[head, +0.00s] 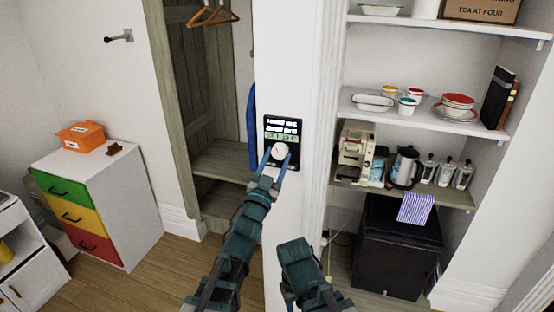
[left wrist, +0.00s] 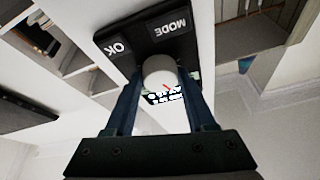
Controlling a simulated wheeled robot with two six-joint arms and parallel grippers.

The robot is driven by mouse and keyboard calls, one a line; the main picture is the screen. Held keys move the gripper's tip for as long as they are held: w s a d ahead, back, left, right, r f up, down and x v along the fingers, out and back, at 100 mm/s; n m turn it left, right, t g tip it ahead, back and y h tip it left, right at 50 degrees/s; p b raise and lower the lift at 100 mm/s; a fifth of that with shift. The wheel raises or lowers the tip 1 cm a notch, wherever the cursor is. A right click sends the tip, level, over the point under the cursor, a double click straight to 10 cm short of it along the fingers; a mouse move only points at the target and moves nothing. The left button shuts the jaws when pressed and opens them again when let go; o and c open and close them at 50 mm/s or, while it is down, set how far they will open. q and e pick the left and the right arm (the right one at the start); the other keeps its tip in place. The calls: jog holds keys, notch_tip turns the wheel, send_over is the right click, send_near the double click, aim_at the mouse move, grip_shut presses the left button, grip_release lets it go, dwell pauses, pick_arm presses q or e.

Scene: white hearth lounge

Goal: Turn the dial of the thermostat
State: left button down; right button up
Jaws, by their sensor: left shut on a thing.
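The thermostat (head: 284,128) is a black panel with light text and a greenish display, fixed upright to the white wall post. Its round white dial (head: 279,150) sits low on the panel. My left gripper (head: 278,158) reaches up to it and is shut on the dial, one finger on each side. In the left wrist view the dial (left wrist: 159,76) stands between the two blue fingers, with a small red mark on it. The panel (left wrist: 150,32) there shows the words OK and MODE. My right arm shows in the head view, but its gripper cannot be made out.
An open wardrobe (head: 222,160) with hangers stands left of the post. Shelves (head: 425,111) with bowls, cups and a kettle (head: 404,167) are to the right, above a black box (head: 396,247). A colored drawer unit (head: 125,187) stands at the left.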

pick_arm(q)
jog(key=shift+a+m+g+h+p, duration=0.15)
jog(key=shift+m+g+h, duration=0.4)
jog(key=shift+m, duration=0.85)
jog(key=shift+m+g+h+p, duration=0.25)
jog(key=shift+m+h, duration=0.6)
jog(key=shift+m, duration=0.55)
jog(key=shift+c, duration=1.2)
grip_release()
